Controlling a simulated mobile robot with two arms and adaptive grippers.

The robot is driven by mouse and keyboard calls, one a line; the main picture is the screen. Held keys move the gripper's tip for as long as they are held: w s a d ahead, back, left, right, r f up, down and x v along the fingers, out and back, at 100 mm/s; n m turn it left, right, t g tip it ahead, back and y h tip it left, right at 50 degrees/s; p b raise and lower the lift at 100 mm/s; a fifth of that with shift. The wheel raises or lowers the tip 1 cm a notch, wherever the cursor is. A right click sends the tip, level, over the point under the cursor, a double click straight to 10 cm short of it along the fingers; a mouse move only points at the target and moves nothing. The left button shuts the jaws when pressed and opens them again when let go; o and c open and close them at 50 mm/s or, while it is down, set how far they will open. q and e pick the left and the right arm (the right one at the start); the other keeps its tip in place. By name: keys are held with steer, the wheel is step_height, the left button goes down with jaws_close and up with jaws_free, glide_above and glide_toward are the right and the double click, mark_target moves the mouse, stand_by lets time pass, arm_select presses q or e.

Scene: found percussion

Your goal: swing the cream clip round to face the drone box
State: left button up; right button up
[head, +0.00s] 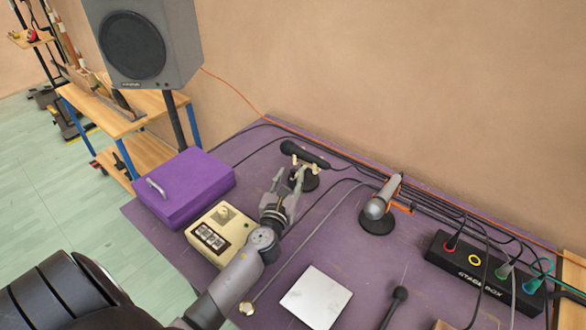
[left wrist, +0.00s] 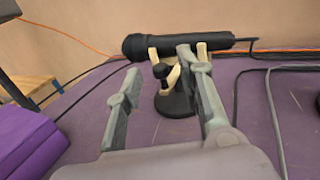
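The cream clip (head: 295,160) sits on a short stand with a round black base (left wrist: 174,102) and holds a black microphone (head: 306,154), which lies nearly level. In the left wrist view the clip (left wrist: 172,77) shows two prongs and a dark knob. My left gripper (head: 288,177) is open just in front of the clip. Its right finger overlaps part of the clip in the wrist view; I cannot tell whether they touch. A cream box with knobs and a dark panel, likely the drone box (head: 222,232), stands left of my left wrist. My right gripper is not in view.
A purple case (head: 185,188) stands at the table's left. A silver microphone (head: 382,198) on a stand is to the right, with a black stage box (head: 478,270) beyond. Cables run along the wall. A pale square plate (head: 315,297) lies in front on the purple table (head: 345,255).

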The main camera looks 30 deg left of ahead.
mark_target(292, 172)
arm_select(q)
steer(key=shift+x, duration=1.6)
jaws_close()
